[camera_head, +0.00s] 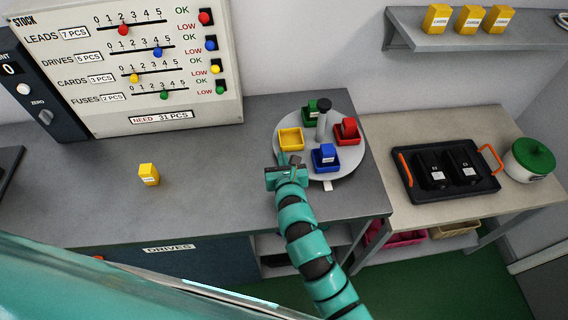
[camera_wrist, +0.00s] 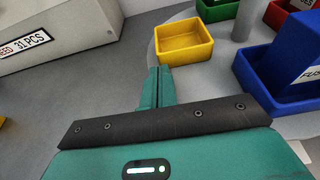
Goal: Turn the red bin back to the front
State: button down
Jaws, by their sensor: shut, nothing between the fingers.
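The red bin (camera_head: 346,137) sits on the right side of a round grey turntable (camera_head: 348,166) and holds a red item. In the wrist view, part of the red bin (camera_wrist: 278,16) shows at the upper right. The blue bin (camera_head: 325,166) is at the front with a blue item, the empty yellow bin (camera_head: 291,139) at the left, and the green bin (camera_head: 312,114) at the back. A dark-topped post (camera_head: 322,122) stands at the centre. My gripper (camera_head: 283,157) is shut and empty at the turntable's front left, close to the yellow bin (camera_wrist: 184,42).
A yellow box (camera_head: 149,174) lies on the grey bench to the left. A stock board (camera_head: 130,60) stands behind it. To the right, a black tray (camera_head: 446,171) with orange handles and a green-lidded pot (camera_head: 529,159) stand on a lighter table. The bench between box and turntable is clear.

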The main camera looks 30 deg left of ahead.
jog(key=shift+w+a, duration=0.2)
jog(key=shift+w, duration=0.05)
dwell(0.4)
